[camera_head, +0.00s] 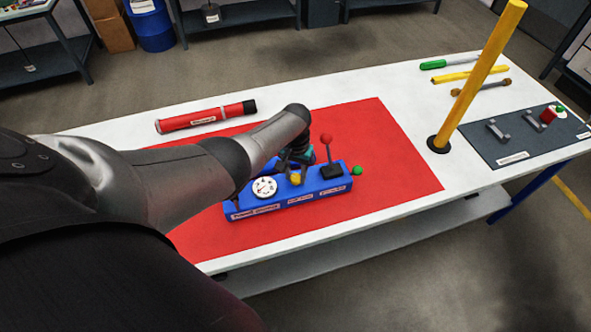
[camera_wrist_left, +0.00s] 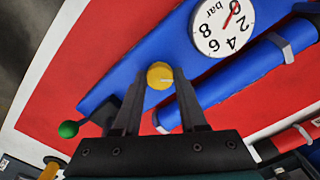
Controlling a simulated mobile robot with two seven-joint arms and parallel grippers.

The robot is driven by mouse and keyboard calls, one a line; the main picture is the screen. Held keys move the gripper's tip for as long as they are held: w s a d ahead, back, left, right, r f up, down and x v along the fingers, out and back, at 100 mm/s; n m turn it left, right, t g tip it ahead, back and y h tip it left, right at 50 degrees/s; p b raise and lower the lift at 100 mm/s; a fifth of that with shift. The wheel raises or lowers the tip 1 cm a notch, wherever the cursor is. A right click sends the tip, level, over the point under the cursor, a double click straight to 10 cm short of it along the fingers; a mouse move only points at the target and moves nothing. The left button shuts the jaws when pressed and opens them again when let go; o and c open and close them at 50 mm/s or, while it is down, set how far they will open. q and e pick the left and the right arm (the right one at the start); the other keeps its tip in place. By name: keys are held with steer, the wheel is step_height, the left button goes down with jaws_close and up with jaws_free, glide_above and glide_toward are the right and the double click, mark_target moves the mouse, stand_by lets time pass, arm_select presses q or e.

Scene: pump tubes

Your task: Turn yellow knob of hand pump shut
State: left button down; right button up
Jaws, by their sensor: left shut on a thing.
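The hand pump (camera_head: 240,205) is a blue block on a red mat, with a round white gauge (camera_head: 265,187) on its left part. Its yellow knob (camera_head: 295,178) sits near the middle of the block. In the left wrist view the yellow knob (camera_wrist_left: 160,75) lies between the fingertips of my left gripper (camera_wrist_left: 161,73), which is shut on it. In the head view my left arm reaches over the pump from the left and partly hides it and the gripper. The gauge also shows in the left wrist view (camera_wrist_left: 222,25). My right gripper is not in view.
A lever with a red ball (camera_head: 326,138) stands upright right of the yellow knob, and a green knob (camera_head: 357,170) is at the pump's right end. A red tube (camera_head: 205,117) lies behind. A yellow pole (camera_head: 480,75) rises from the white table. The red mat (camera_head: 395,165) right of the pump is clear.

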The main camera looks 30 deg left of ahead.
mark_target(296, 177)
arm_select(q)
steer(key=shift+w+n, duration=0.1)
steer(key=shift+n, duration=0.2)
steer(key=shift+c, duration=2.2)
jaws_free()
step_height(296, 177, up, 6)
steer(key=p, duration=0.3)
steer(key=shift+f+p, duration=0.15)
steer(key=shift+p, duration=0.15)
step_height(296, 177, up, 10)
steer(key=p, duration=0.2)
steer(key=shift+f, duration=0.2)
